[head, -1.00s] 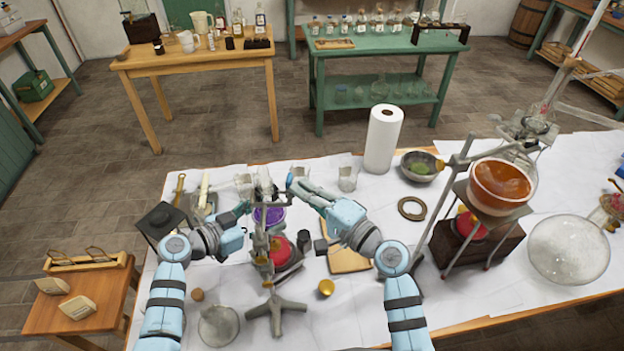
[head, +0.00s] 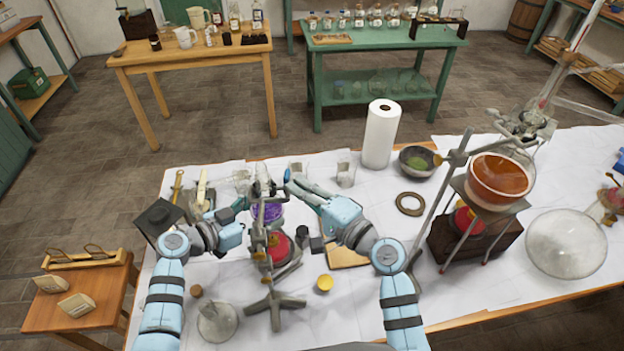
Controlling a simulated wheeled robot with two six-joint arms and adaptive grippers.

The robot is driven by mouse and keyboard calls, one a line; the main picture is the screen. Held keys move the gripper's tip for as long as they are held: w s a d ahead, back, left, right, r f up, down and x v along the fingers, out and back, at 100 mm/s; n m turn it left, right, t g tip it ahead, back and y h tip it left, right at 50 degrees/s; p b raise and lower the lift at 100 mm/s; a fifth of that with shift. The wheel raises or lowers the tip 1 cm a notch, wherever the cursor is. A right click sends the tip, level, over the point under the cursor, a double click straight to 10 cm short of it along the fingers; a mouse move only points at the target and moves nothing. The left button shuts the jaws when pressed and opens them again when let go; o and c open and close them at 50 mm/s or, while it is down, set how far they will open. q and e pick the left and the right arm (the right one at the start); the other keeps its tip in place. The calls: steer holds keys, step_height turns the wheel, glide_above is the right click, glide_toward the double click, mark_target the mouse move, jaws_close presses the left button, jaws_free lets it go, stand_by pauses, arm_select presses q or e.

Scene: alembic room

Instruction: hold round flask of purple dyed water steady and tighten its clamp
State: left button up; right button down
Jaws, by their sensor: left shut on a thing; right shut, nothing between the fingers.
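The round flask of purple dyed water (head: 270,213) hangs on a metal stand (head: 275,309), above a red burner-like object (head: 277,247). Its grey clamp (head: 263,187) is around the neck area, partly hidden by the stand and my grippers. My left gripper (head: 245,204) is at the flask's left side, near its neck, shut on the flask; the contact itself is small and hard to see. My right gripper (head: 288,178) is shut and empty, its tips just right of the clamp. I cannot tell whether they touch the clamp's screw.
A paper towel roll (head: 380,135) and glass beakers (head: 345,172) stand behind.

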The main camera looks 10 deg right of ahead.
arm_select(q)
steer(key=o, duration=0.6)
steer(key=shift+o, duration=0.2)
arm_select(e)
steer(key=s+d, duration=0.3)
steer(key=s, duration=0.8)
steer(key=shift+d, duration=0.35)
steer(key=shift+r, duration=0.1)
